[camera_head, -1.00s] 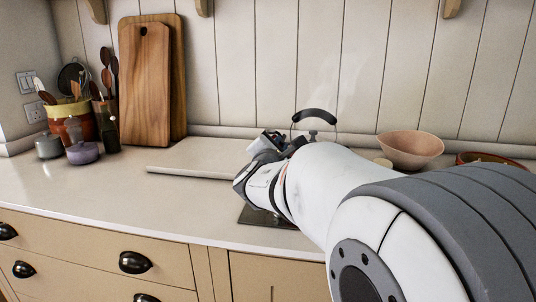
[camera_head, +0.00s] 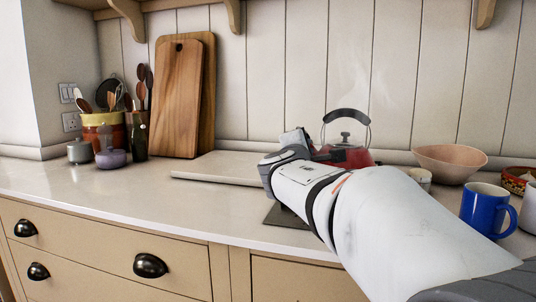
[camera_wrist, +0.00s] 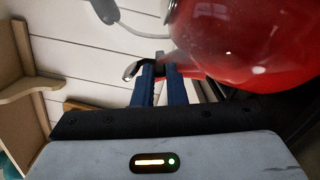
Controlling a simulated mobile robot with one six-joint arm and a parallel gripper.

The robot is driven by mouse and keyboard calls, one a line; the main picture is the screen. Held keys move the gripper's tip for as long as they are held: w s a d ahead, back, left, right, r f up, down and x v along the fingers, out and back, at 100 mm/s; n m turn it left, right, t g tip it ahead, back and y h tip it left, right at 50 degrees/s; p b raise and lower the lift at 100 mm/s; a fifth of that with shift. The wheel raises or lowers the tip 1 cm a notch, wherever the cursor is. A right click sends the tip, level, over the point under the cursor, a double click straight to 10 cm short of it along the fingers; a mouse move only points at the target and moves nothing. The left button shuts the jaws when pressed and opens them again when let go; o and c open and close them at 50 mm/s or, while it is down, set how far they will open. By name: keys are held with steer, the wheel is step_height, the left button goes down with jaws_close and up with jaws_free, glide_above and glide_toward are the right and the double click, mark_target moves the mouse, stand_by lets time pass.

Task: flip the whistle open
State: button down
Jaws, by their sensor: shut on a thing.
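The red kettle (camera_head: 345,157) has a black arched handle and a dark lid knob. It stands behind my arm, with faint steam above it. In the wrist view its glossy red body (camera_wrist: 240,45) fills the upper right, and its spout reaches left to my fingertips. The whistle (camera_wrist: 159,58) is a small dark piece at the spout end, with a curled metal part beside it to the left. My gripper (camera_wrist: 160,68) has its blue fingers shut on the whistle. In the head view, my wrist hides the spout and fingertips.
A pale slab (camera_head: 215,168) lies left of my wrist. Cutting boards (camera_head: 178,100) and a utensil crock (camera_head: 105,133) stand further left. A pink bowl (camera_head: 450,162), a blue mug (camera_head: 484,208) and a patterned bowl (camera_head: 515,180) stand right of my arm. The front left counter is clear.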

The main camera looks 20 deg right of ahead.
steer(key=c, duration=1.7)
jaws_free()
steer(key=shift+c, duration=0.2)
steer(key=shift+a, duration=0.1)
steer(key=p+v, duration=0.1)
steer(key=v, duration=0.6)
steer(key=shift+s+a, duration=0.2)
steer(key=shift+s, duration=0.1)
